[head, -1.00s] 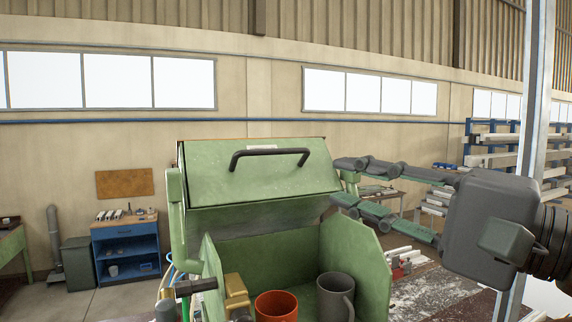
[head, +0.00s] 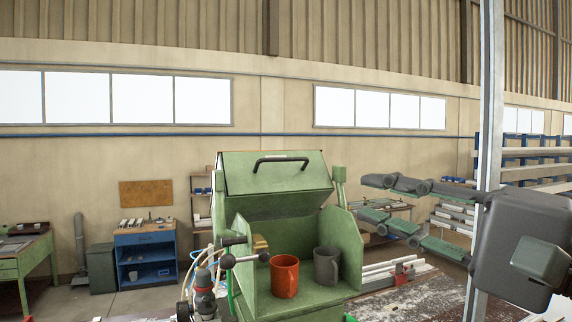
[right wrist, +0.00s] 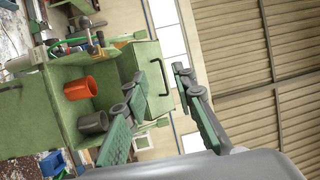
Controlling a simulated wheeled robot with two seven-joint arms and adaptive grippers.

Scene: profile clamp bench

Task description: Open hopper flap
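The hopper flap (head: 245,180) is a green slanted panel over the top of the green hopper (head: 350,245). Its black bar handle (head: 283,160) runs along its face; the flap also shows in the right wrist view (right wrist: 130,68). My right gripper (head: 367,197) is open and empty, to the right of the flap and apart from it. In the right wrist view, its spread fingers (right wrist: 160,80) point toward the flap's handle side, and nothing is held between them. My left gripper is not in view.
An orange mug (head: 285,276) and a dark grey mug (head: 327,266) stand in the hopper's open front. A metal post (head: 490,130) rises by my right arm. A blue cabinet (head: 147,255) and a green table (head: 30,262) stand at left.

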